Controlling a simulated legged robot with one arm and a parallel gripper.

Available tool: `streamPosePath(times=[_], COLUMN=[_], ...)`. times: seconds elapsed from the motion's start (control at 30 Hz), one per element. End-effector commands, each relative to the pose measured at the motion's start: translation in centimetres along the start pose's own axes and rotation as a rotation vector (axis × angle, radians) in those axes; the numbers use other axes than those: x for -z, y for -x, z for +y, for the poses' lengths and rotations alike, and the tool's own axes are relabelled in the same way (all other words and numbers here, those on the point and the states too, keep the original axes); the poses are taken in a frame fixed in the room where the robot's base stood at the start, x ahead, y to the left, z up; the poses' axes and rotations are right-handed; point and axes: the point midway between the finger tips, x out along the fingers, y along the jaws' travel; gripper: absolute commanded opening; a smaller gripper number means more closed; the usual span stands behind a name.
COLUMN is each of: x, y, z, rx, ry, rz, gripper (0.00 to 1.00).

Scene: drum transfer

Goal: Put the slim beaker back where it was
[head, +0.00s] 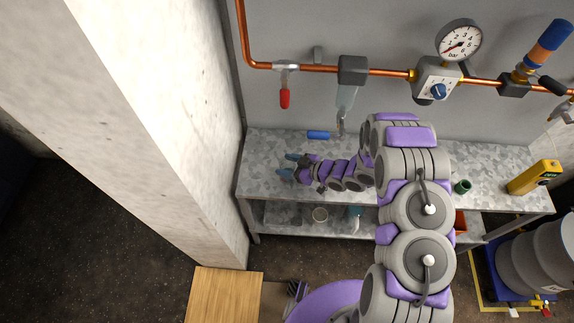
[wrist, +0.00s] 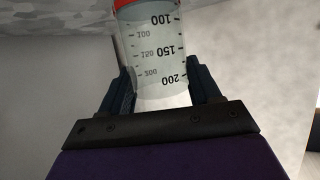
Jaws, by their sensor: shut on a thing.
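The slim beaker (wrist: 158,62) is a clear vessel with black graduations and a red band at the top edge of the wrist view. My gripper (wrist: 163,85) is shut on it, with one dark finger on each side. In the head view my gripper (head: 289,165) reaches left over the metal bench (head: 262,187), near its left end. The beaker is hard to make out there. I cannot tell whether the beaker's base touches the bench.
A blue cylinder (head: 320,134) lies behind my wrist. A green cup (head: 462,186) and a yellow device (head: 533,177) stand to the right. A white pillar (head: 165,110) flanks the bench's left.

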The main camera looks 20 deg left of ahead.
Motion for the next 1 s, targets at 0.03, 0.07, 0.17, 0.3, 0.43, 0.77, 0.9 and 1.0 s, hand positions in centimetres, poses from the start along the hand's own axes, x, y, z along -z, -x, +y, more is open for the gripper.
streamPosePath(times=[0.03, 0.07, 0.17, 0.3, 0.43, 0.77, 0.9, 1.0], x=[0.0, 0.0, 0.0, -0.2, -0.2, -0.2, 0.1, 0.1], y=[0.1, 0.1, 0.0, -0.5, -0.5, -0.2, 0.0, 0.8], z=[0.0, 0.0, 0.0, -0.1, -0.1, 0.0, 0.0, 0.1], rx=[-0.001, -0.001, -0.001, 0.0, 0.0, -0.001, -0.001, -0.004], ry=[-0.001, 0.0, 0.0, 0.001, 0.001, 0.0, 0.0, -0.001], rz=[-0.001, -0.001, -0.003, -0.006, -0.007, -0.003, -0.002, -0.004], gripper=[0.12, 0.12, 0.12, 0.12, 0.73, 0.88, 0.88, 0.88])
